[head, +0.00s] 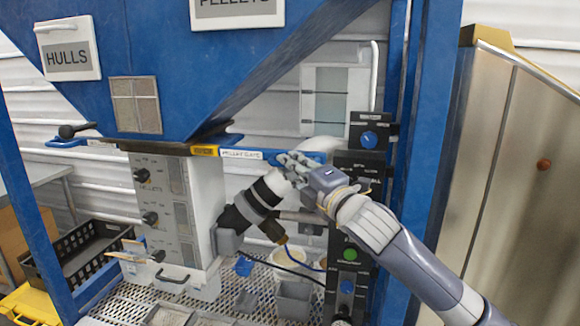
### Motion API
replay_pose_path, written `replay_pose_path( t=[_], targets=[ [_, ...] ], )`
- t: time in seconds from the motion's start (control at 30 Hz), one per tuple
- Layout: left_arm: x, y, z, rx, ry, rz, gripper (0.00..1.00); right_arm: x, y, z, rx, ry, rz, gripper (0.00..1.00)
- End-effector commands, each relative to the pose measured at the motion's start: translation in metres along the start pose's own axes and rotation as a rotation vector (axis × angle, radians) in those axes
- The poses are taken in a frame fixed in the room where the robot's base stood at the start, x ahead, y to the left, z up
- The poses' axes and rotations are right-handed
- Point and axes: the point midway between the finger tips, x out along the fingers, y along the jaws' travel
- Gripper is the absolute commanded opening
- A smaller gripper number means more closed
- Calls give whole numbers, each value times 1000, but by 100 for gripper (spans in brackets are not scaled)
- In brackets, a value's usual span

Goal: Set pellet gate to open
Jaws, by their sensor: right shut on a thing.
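The pellet gate is a blue slide handle (311,157) with a white label reading like "PELLET GATE" (240,154), at the hopper's lower right under the blue funnel. My right gripper (289,164) comes from the lower right and is shut on this blue handle just right of the label. The fingers cover part of the handle. How far the gate is slid out cannot be told. My left gripper is not in view.
Another blue handle (66,143) sticks out at the hopper's left. A grey control box (178,215) stands below the funnel. A black panel with knobs (350,215) and blue posts stand close to my right arm. A black-and-white pipe (265,193) runs beneath the gripper.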

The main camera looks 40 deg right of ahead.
Motion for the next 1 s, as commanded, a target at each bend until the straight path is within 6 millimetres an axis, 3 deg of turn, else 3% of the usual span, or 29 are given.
replay_pose_path(
  t=[0.03, 0.1, 0.33, 0.57, 1.0],
  targets=[
    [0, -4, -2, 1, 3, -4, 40, 0, 0, 0, -1, -1, 0, 18],
    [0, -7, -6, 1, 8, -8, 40, 0, 0, 0, -1, 0, 0, 33],
    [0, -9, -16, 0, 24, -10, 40, 0, 1, 0, 0, 1, 2, 33],
    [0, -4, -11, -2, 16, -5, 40, -5, 0, 0, 0, 2, 2, 33],
    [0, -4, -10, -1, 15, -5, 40, -54, -2, 0, 0, 1, -2, 33]
  ],
)
